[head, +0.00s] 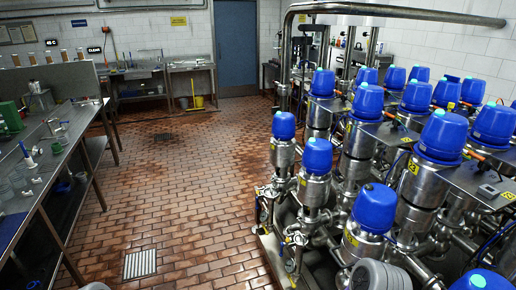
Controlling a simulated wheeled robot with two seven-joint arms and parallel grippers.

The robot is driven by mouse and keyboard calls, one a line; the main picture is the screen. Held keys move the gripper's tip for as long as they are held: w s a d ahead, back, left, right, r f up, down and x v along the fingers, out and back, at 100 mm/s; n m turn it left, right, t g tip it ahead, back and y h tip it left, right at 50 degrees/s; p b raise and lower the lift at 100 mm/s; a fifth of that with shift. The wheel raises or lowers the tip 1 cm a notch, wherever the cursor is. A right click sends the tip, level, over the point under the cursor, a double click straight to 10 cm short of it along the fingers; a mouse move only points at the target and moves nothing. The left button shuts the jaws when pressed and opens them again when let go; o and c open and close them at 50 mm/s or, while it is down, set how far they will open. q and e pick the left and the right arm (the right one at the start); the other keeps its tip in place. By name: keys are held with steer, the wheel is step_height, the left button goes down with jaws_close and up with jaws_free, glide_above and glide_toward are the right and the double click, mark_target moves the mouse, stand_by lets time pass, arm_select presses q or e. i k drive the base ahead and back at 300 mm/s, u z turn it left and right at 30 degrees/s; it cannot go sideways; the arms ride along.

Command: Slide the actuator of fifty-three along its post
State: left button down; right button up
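Several valve actuators with blue domed caps stand in rows on steel posts at the right of the head view. Small yellow tags mark some of them, but the numbers are too small to read, so I cannot tell which is fifty-three. A large near actuator (375,207) has a yellow tag on its steel body. Another large actuator (443,136) stands behind it to the right, with a tag (413,167) below its cap. Two smaller-looking ones, a front-left actuator (316,155) and one beyond it (284,125), stand upright by the aisle.
Steel pipes and valve bodies crowd the space below the caps. A thick overhead pipe (400,10) crosses above the matrix. A steel workbench (50,190) with small items runs along the left. The tiled floor (180,190) between is clear, with a drain grate (140,264).

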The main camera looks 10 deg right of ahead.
mark_target(373, 212)
steer(key=z, duration=1.4)
